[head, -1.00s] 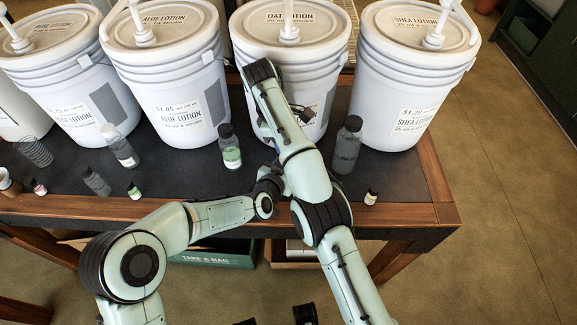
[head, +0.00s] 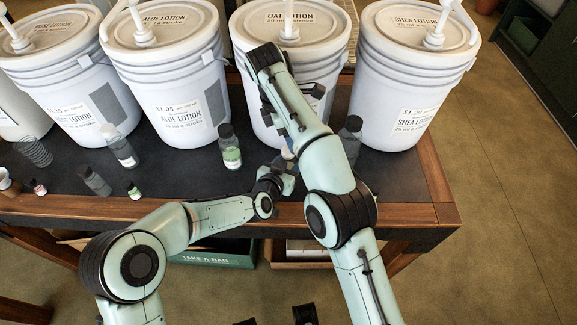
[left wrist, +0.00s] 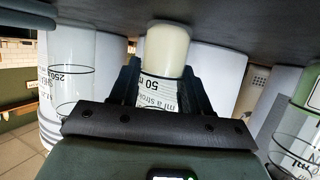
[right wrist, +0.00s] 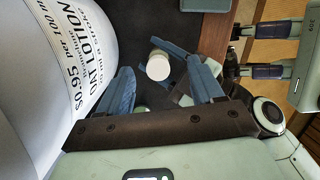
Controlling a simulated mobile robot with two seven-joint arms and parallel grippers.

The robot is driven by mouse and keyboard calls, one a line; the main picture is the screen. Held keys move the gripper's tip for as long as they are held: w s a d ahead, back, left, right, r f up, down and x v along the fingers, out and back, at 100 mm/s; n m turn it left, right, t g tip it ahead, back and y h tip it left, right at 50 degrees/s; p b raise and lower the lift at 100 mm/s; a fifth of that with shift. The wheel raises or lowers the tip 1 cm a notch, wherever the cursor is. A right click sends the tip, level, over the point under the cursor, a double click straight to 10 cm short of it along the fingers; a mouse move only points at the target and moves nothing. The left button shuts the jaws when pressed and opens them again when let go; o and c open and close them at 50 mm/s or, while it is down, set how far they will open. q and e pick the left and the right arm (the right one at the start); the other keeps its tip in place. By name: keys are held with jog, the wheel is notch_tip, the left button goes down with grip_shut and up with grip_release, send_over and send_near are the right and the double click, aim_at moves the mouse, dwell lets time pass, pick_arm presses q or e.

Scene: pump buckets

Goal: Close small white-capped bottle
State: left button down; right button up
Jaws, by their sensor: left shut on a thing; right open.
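My left gripper (head: 286,166) is shut on the small clear bottle (left wrist: 165,50), seen upside down in the left wrist view, with cream lotion in its lower part and a "50 m..." marking. The bottle's base is at or just above the dark tabletop. In the right wrist view, a round white cap (right wrist: 158,67) shows from above, between the left fingers; whether it is seated on the bottle I cannot tell. My right gripper (right wrist: 164,78) is open, with the cap between its fingers' lines and apart from both. In the head view my right arm hides most of it.
Large pump buckets stand along the back, among them the aloe bucket (head: 177,85), oat bucket (head: 300,70) and shea bucket (head: 403,85). A green-labelled bottle (head: 230,150) stands left of the grippers. A dark bottle (head: 351,135) is behind my right arm.

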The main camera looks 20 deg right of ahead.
aim_at(288, 151)
notch_tip(288, 151, up, 7)
jog(key=s+a+n+t, duration=0.2)
jog(key=n+t, duration=0.1)
jog(key=n, duration=0.7)
jog(key=shift+s+a+n+y, duration=0.3)
jog(key=shift+s+a+y, duration=0.05)
jog(key=shift+a+y, duration=0.05)
jog(key=x, duration=1.2)
jog(key=shift+r, duration=0.1)
